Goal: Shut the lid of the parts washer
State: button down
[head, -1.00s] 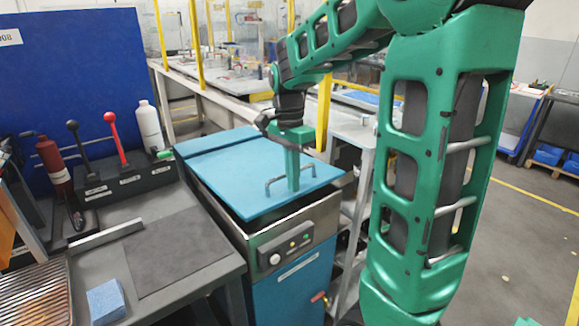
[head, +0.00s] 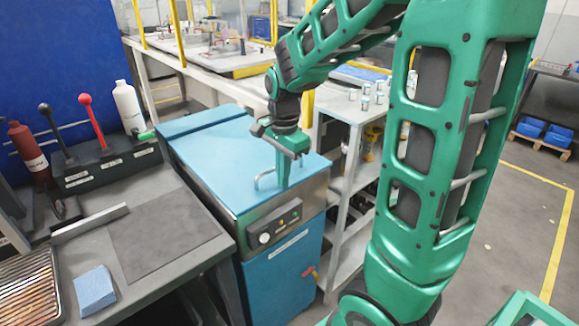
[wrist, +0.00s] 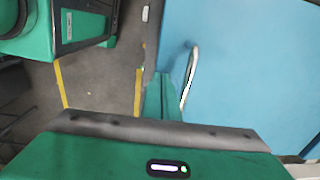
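The parts washer (head: 283,275) is a blue cabinet with a steel front panel (head: 275,228). Its blue lid (head: 215,160) lies flat on the top, with no dark gap showing along its front edge. A bent metal handle (head: 262,180) stands on the lid near the front; it also shows in the wrist view (wrist: 190,78). My gripper (head: 284,184) points down at the lid's front part, beside the handle, its fingers together and not around the handle. In the wrist view the fingers (wrist: 161,90) look shut with nothing between them. Whether the tips touch the lid is hard to tell.
A grey bench (head: 150,285) on the left holds a lever box (head: 105,165), a white bottle (head: 128,108), a red bottle (head: 28,150) and a blue block (head: 95,290). A grey shelf unit (head: 345,180) stands right of the washer. Floor on the right is clear.

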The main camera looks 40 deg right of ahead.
jog(key=shift+s+f, duration=0.55)
jog(key=shift+s, duration=0.05)
jog(key=shift+a, duration=0.1)
jog(key=shift+r, duration=0.1)
jog(key=shift+w+r, duration=1.1)
notch_tip(320, 180, up, 13)
jog(key=s, duration=0.1)
jog(key=s+d+f+n, duration=0.3)
jog(key=s+f+n, duration=0.2)
jog(key=s, duration=0.6)
jog(key=s+d+f+n, duration=0.2)
jog(key=s+f+n, duration=0.3)
jog(key=s, duration=0.6)
jog(key=shift+d+f, duration=0.4)
jog(key=shift+f, duration=0.5)
